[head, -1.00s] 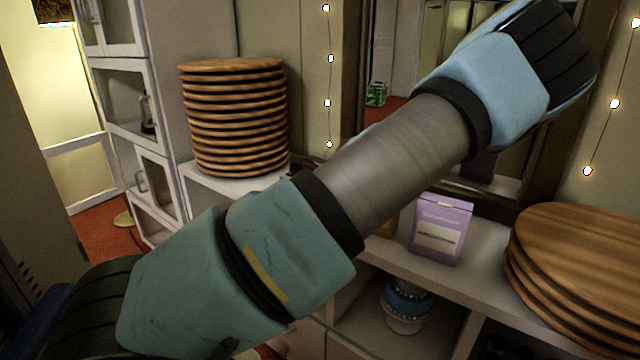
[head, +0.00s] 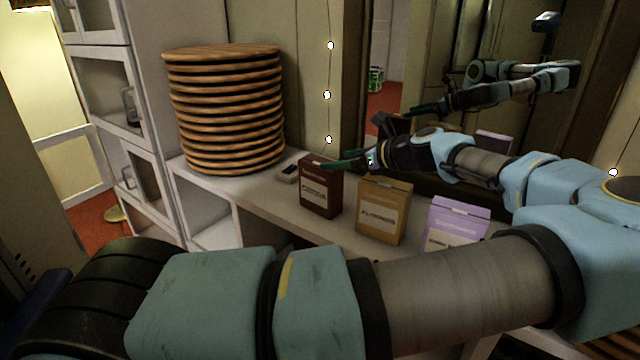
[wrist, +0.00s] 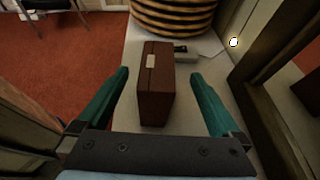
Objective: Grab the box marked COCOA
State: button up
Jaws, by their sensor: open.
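The dark brown box marked COCOA (head: 320,188) stands upright on the white shelf, left of the other boxes. In the wrist view the brown box (wrist: 156,88) stands ahead of my gripper, with its top and near side showing. My gripper (head: 350,162) is at the brown box's top right in the head view. In the wrist view my gripper (wrist: 158,82) is open, with one green finger on each side of the box and gaps between the fingers and the box. Nothing is held.
A tan box (head: 383,210) and a lilac box (head: 455,222) stand to the right on the shelf (head: 262,208). A stack of wooden turntables (head: 225,110) is at the left. A small dark-topped object (head: 289,173) lies behind the brown box. A mirror (head: 420,70) is behind.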

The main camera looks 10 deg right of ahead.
aim_at(320, 162)
jog(key=p+x, duration=0.2)
jog(key=x, duration=0.4)
jog(key=shift+w+a+f, duration=0.15)
jog(key=shift+a+f, duration=0.15)
jog(key=shift+w+a+f, duration=0.2)
jog(key=shift+w+f, duration=0.05)
grip_shut()
dwell(0.4)
